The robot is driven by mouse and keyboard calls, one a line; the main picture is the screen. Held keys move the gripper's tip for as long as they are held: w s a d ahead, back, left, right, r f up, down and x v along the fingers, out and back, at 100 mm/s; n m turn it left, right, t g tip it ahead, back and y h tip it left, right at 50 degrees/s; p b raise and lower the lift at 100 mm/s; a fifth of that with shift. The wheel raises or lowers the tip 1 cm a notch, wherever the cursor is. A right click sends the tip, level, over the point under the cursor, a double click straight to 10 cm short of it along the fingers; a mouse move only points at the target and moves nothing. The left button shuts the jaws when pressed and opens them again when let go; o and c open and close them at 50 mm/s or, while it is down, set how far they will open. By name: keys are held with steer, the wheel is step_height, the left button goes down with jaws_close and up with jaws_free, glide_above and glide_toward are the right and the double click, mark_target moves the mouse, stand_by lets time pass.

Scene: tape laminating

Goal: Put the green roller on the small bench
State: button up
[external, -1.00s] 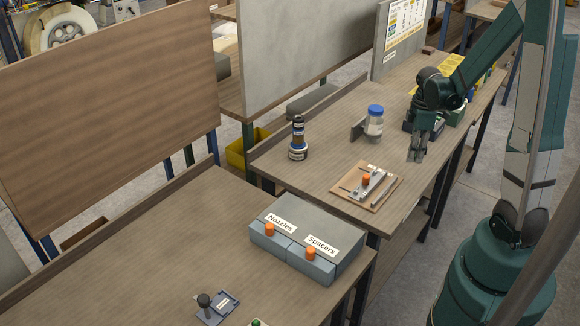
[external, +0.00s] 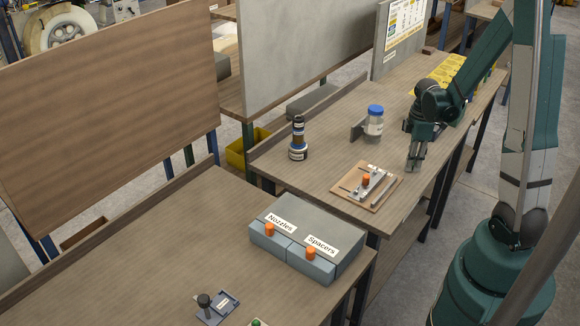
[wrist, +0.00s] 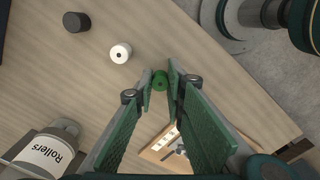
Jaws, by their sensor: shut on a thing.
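The green roller (wrist: 160,81) shows between the two fingertips of my gripper (wrist: 160,85) in the wrist view, and the jaws are shut on it. In the external view my gripper (external: 414,164) points down over the right edge of the far bench (external: 335,165). The roller cannot be made out there. A nearer bench (external: 165,235) stands at the lower left. I cannot tell from the labels which one is the small bench.
A white roller (wrist: 120,53) and a black roller (wrist: 76,22) stand near my gripper. A jar marked Rollers (wrist: 42,154) is at lower left. A wooden jig board (external: 349,186), dark bottle (external: 298,145) and drawer unit (external: 345,235) stand nearby. The near bench's middle is clear.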

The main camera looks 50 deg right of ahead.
steer(key=shift+f, duration=0.2)
steer(key=o, duration=0.7)
steer(key=shift+c, duration=0.2)
steer(key=shift+r, duration=0.25)
step_height(320, 180, up, 12)
steer(key=p, duration=0.1)
steer(key=shift+p, duration=0.35)
steer(key=shift+a, duration=0.1)
stand_by(0.7)
steer(key=a+r+m+t, duration=0.2)
steer(key=a+r, duration=0.4)
steer(key=a, duration=0.5)
steer(key=a+r+m+t, duration=0.2)
steer(key=a+r, duration=0.3)
steer(key=a, duration=0.7)
steer(key=a+r+m+t, duration=0.3)
steer(key=a+r, duration=0.3)
steer(key=a, duration=0.6)
steer(key=shift+r, duration=0.3)
